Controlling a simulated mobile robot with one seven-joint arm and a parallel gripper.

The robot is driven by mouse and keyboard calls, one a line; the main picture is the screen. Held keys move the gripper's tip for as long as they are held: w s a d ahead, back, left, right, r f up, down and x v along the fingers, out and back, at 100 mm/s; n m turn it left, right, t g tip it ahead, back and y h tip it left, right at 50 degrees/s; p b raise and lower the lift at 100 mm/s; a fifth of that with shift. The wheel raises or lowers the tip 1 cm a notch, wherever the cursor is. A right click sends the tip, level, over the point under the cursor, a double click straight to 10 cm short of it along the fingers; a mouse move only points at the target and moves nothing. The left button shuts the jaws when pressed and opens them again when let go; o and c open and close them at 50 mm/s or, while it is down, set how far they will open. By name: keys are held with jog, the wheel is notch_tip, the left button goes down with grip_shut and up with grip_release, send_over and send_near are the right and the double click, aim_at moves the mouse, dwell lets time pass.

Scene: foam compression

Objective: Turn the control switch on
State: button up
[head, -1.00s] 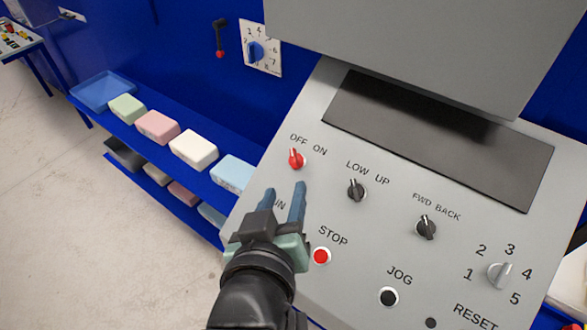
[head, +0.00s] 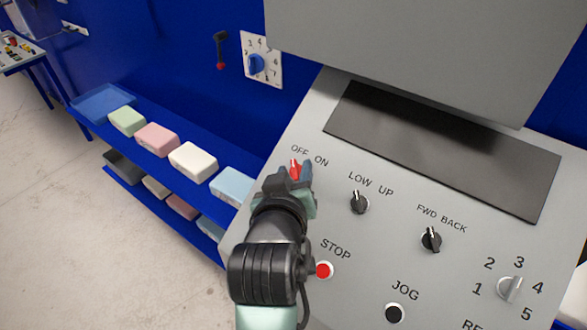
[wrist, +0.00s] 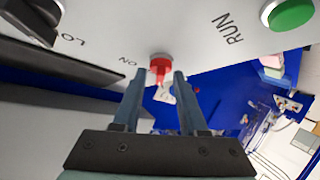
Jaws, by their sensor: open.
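The control switch is a red rotary knob (head: 294,167) under the OFF and ON labels on the sloped grey panel. Its upper end seems to lean toward OFF in the head view. In the wrist view the red knob (wrist: 160,66) shows at the tips of my fingers, with one finger on each side. My gripper (head: 299,175) is open, and its two blue-grey fingers (wrist: 161,77) straddle the knob. I cannot tell whether either finger touches it. My gripper partly hides the knob in the head view.
The panel also holds a black LOW/UP knob (head: 359,202), a FWD/BACK knob (head: 431,239), a red STOP button (head: 324,270), a black JOG button (head: 395,313) and a green RUN button (wrist: 290,13). A blue shelf (head: 150,158) with foam blocks stands at left.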

jog(key=shift+c, duration=0.2)
grip_shut()
